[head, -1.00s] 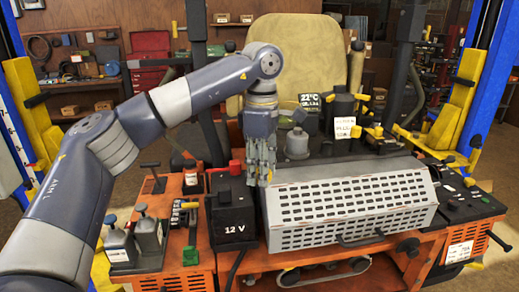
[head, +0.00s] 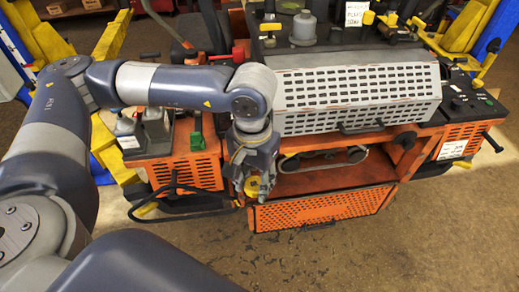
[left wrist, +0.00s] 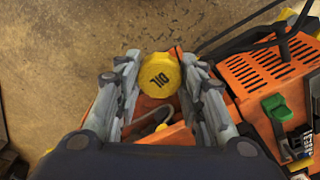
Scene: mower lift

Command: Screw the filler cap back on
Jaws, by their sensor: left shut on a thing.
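The yellow filler cap, marked OIL, shows in the left wrist view (left wrist: 160,76) between my fingertips. In the head view the cap (head: 252,187) is a small yellow patch at the low end of the gripper. My left gripper (head: 251,186) points down and is shut on the cap, in front of the orange machine body, left of its open front bay. In the left wrist view the gripper (left wrist: 160,80) has a finger on each side of the cap. I cannot make out the filler opening in either view. My right gripper is not in view.
A slotted grey cover (head: 355,95) stands on the machine right of my left arm. An orange perforated flap (head: 325,208) hangs low at the front. A black cable (head: 165,188) loops beside the left orange housing (head: 188,172). The floor (head: 330,258) in front is clear.

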